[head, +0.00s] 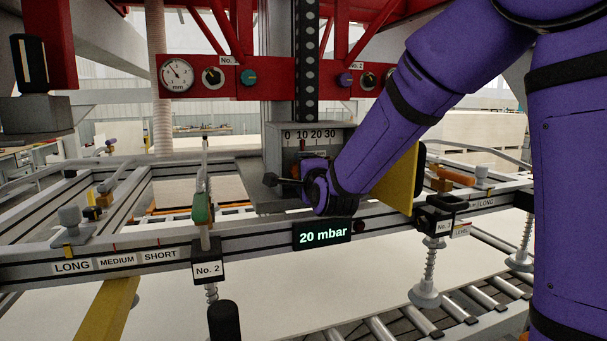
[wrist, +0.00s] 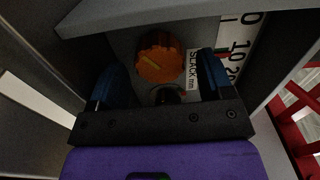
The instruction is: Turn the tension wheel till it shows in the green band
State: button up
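The tension wheel appears to be the orange knob (wrist: 160,57) with a pale line across its face, in the wrist view beside a "SLACK mm" label (wrist: 193,68). My gripper (wrist: 160,62) is open, with one blue finger on each side of the knob. I cannot tell whether the fingers touch it. In the head view my purple arm (head: 385,140) reaches to the grey housing and hides the knob. A scale marked 0 to 30 (head: 310,134) shows above my wrist, and part of it shows in the wrist view (wrist: 238,48).
A display reading "20 mbar" (head: 322,235) is on the rail just below my wrist. A yellow plate (head: 403,180) stands close to its right. Suction cups on springs (head: 427,285) hang from the frame. A round gauge (head: 177,74) is on the red beam.

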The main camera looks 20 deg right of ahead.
jog(key=shift+s, duration=0.15)
jog(key=s, duration=1)
jog(key=shift+s, duration=0.25)
jog(key=s+d+n+g, duration=0.3)
jog(key=s+n+g, duration=0.3)
jog(key=s, duration=0.7)
jog(key=s+d+f+n+g, duration=0.1)
jog(key=s+d+n+g, duration=0.2)
jog(key=s+n+g, duration=0.3)
jog(key=s+n, duration=0.5)
jog(key=s, duration=0.2)
jog(key=shift+s+d+f+n+g, duration=0.15)
jog(key=shift+d+f+n+g, duration=0.15)
jog(key=shift+d+g, duration=0.1)
